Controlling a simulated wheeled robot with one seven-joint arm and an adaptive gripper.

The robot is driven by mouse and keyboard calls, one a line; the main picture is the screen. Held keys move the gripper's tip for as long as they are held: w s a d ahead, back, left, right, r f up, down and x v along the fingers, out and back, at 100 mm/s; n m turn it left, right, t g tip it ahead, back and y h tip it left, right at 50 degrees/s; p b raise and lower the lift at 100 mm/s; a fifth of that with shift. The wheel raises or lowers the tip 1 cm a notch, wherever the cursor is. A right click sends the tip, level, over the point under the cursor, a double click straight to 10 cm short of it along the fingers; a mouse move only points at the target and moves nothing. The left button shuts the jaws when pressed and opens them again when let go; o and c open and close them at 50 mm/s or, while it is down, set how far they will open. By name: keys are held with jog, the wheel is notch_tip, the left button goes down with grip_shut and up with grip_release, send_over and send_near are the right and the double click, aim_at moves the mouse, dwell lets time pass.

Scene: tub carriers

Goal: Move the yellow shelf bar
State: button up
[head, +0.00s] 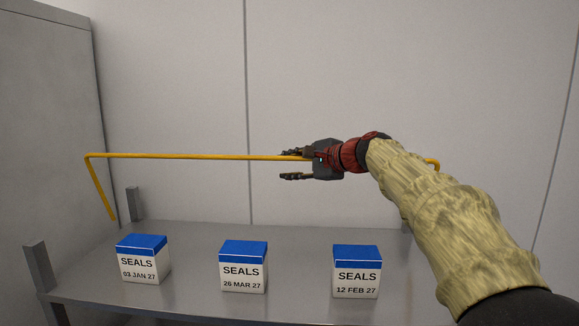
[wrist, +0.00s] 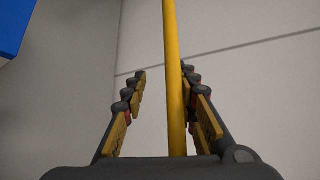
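The yellow shelf bar (head: 190,156) runs level above the back of a grey shelf, and its left leg slopes down to the shelf's left side. My arm hides part of its right half; its right corner shows just beyond the arm. My gripper (head: 291,165) is at the middle of the bar, with its fingers apart and pointing left. In the wrist view the bar (wrist: 173,75) runs lengthwise between the open fingers of my gripper (wrist: 162,85), nearer the right finger. A gap shows on the left side; I cannot tell whether the right finger touches the bar.
Three white SEALS boxes with blue lids stand on the shelf (head: 190,285): a left one (head: 142,259), a middle one (head: 243,267) and a right one (head: 357,272). Grey corner posts rise at the shelf's left (head: 37,266). A grey cabinet (head: 45,130) stands at left; a pale wall is behind.

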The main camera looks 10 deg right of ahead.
jog(key=v, duration=1.2)
jog(key=shift+f, duration=0.1)
